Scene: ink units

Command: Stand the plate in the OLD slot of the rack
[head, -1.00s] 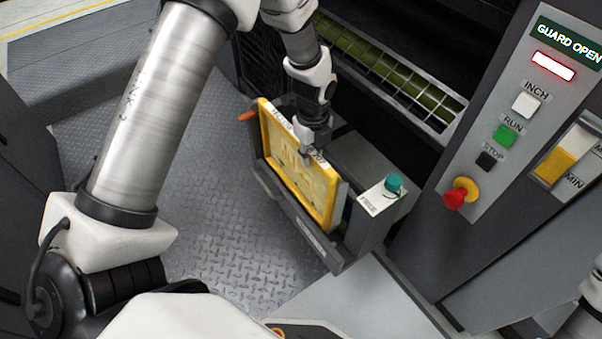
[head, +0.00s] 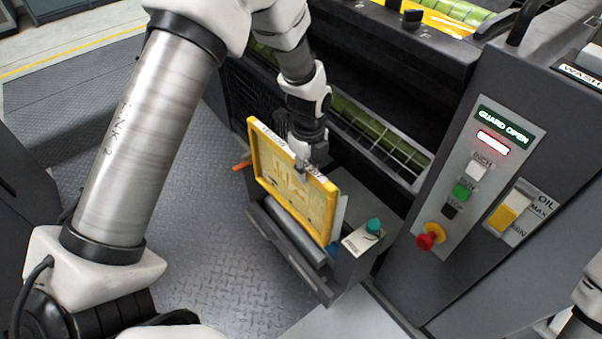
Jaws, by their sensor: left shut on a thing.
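The plate, a yellow-framed panel (head: 290,183) with a pale label strip along its top edge, is in the middle of the head view. My left gripper (head: 303,170) is shut on its top edge. The plate stands close to upright, its lower edge just above or at the top of the dark grey rack (head: 290,254); the exact gap is hard to tell. My right gripper is out of view; only a bit of white arm shows at the right edge.
A label and a teal knob (head: 373,226) sit on the rack's right end. An orange handle (head: 241,166) sticks out at its left. The press control panel (head: 474,185) with a red stop button (head: 427,240) stands at the right. Tread-plate floor (head: 200,215) is clear at the left.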

